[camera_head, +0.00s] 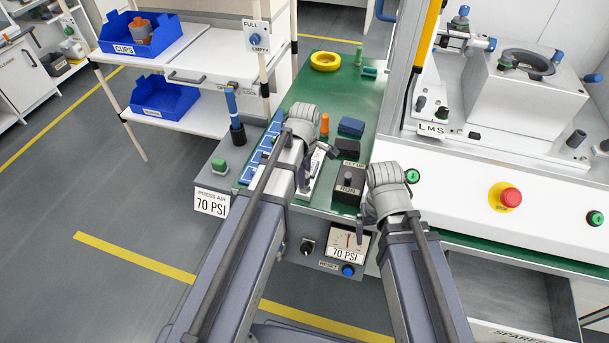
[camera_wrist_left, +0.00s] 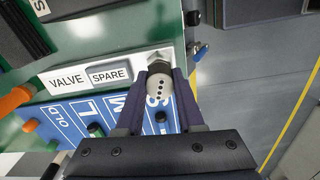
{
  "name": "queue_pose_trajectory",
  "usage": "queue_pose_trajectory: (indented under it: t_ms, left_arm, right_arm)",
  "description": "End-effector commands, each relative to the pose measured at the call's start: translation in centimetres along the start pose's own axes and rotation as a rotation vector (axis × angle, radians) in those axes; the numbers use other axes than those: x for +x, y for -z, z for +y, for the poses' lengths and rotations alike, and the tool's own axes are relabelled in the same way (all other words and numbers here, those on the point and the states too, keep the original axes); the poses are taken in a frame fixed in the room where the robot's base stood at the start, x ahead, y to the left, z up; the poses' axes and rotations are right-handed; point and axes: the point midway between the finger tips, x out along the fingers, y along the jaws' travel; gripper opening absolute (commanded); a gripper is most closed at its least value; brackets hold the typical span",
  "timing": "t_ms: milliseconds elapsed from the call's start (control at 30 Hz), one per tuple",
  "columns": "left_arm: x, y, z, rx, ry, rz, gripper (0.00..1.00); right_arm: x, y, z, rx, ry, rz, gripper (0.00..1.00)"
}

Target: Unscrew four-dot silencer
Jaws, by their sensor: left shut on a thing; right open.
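The four-dot silencer (camera_wrist_left: 158,86) is a pale rounded cylinder with a line of black dots, seen in the left wrist view. It meets a metal hex fitting (camera_wrist_left: 157,62) at the end of the white plate marked VALVE and SPARE (camera_wrist_left: 90,76). My left gripper (camera_wrist_left: 160,96) is shut on the silencer, one dark finger on each side. I cannot tell how far it is threaded in. In the head view my left arm hides the silencer. My right gripper (camera_head: 371,216) is open and empty beside the RUN box (camera_head: 347,188), apart from the silencer.
A blue lettered board (camera_wrist_left: 85,128) lies close beside the held silencer. An orange post (camera_head: 324,124) and dark blocks (camera_head: 347,147) stand on the green bench (camera_head: 345,85). The press housing (camera_head: 470,165) with a red stop button (camera_head: 509,198) is at right.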

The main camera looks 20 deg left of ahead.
Motion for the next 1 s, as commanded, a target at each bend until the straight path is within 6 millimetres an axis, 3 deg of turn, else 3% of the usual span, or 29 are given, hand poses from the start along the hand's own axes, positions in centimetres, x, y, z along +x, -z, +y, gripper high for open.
queue_pose_trajectory:
  t_ms: [233,567,600,700,1000]
  left_arm:
    - [0.04,-0.01,-0.04,-0.293,0.001,0.000,0.06]
    - [0.05,-0.02,-0.06,-0.352,0.001,0.000,0.06]
    - [0.05,-0.02,-0.06,-0.352,0.001,0.000,0.39]
    - [0.05,-0.02,-0.06,-0.351,0.001,0.000,0.50]
    - [0.03,-0.01,-0.03,-0.329,0.000,0.000,0.53]
  right_arm:
    - [0.04,0.00,0.00,0.000,0.000,0.000,0.89]
    - [0.05,0.00,-0.01,0.000,0.000,0.000,0.89]
    - [0.05,0.00,-0.01,0.000,0.000,0.000,0.89]
    - [0.05,0.00,0.00,0.000,0.000,0.000,0.89]
    - [0.02,0.00,0.00,0.000,0.000,0.000,0.89]
